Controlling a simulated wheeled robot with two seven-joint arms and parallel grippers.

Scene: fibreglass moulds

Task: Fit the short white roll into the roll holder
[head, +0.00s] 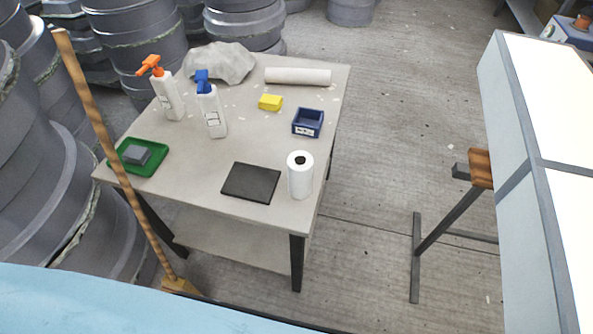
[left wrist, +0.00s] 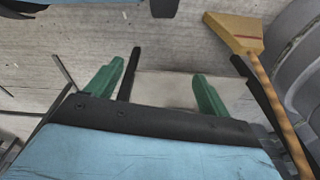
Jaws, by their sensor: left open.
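A short white roll (head: 300,178) stands upright near the table's front right corner, with a dark hole in its top. A longer white roll (head: 298,76) lies on its side at the back of the table. I cannot make out a roll holder in these views. My left gripper shows in the left wrist view, its two green fingers (left wrist: 157,82) spread apart with nothing between them. It points toward the floor and table legs, away from the rolls. Neither gripper shows in the head view.
The table (head: 215,195) also carries a black plate (head: 251,183), a blue bin (head: 308,123), a yellow block (head: 270,102), two spray bottles (head: 212,112) and a green tray (head: 160,168). A broom (head: 115,150) leans at the left edge.

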